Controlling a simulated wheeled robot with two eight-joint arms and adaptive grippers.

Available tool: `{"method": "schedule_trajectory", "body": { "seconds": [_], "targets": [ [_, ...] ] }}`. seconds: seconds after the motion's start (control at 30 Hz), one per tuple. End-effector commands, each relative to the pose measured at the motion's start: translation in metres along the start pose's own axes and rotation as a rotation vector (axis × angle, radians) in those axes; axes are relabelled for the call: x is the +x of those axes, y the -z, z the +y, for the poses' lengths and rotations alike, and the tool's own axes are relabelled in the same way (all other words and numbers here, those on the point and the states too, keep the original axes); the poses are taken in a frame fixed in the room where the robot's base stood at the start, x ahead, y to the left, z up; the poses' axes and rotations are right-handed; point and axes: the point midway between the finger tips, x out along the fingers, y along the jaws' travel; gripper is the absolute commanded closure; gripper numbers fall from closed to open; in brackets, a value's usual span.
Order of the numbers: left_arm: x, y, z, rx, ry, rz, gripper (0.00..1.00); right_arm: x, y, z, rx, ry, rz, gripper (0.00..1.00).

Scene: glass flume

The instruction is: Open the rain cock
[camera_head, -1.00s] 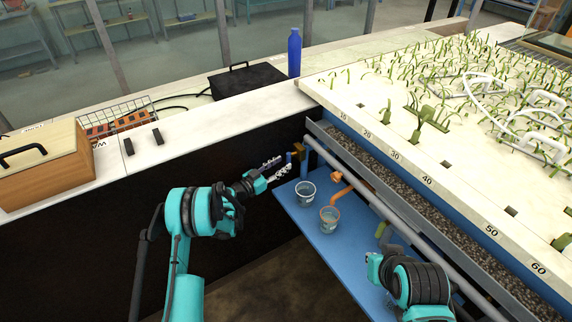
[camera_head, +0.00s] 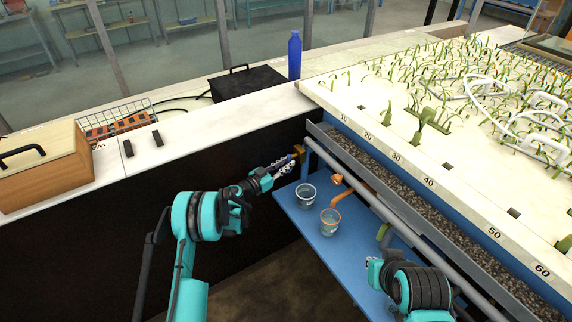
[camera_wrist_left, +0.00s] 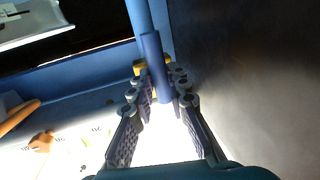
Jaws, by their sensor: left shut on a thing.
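The fingers hide part of the lever. My right gripper (camera_head: 374,268) is low at the right, largely hidden by its own wrist, and its jaws cannot be made out.
The grey pipe (camera_head: 352,184) runs along the planted flume. A blue bottle (camera_head: 294,55) stands on the white ledge above.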

Motion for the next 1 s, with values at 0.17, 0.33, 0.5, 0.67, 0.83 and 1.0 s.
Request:
{"method": "schedule_trajectory", "body": {
  "seconds": [0.17, 0.33, 0.5, 0.67, 0.83, 1.0],
  "targets": [
    [0.0, 0.001, 0.001, -0.048, 0.0, -0.009, 1.0, 0.0, 0.0, 0.0, 0.0, 0.0, 0.0, 1.0],
    [-0.001, 0.001, 0.003, -0.149, 0.0, -0.03, 1.0, 0.0, 0.0, 0.0, 0.0, 0.0, 0.0, 1.0],
    [-0.001, 0.002, 0.005, -0.292, 0.0, -0.058, 1.0, 0.0, 0.0, 0.0, 0.0, 0.0, 0.0, 1.0],
    [-0.002, 0.004, 0.008, -0.441, 0.001, -0.088, 1.0, 0.0, 0.0, 0.0, 0.0, 0.0, 0.0, 1.0],
    [-0.002, 0.005, 0.01, -0.589, 0.0, -0.118, 1.0, 0.0, 0.0, 0.0, 0.0, 0.0, 0.0, 1.0],
    [-0.002, 0.008, 0.011, -0.718, 0.001, -0.143, 1.0, 0.0, 0.0, 0.0, 0.0, 0.0, 0.0, 1.0]
  ]
}}
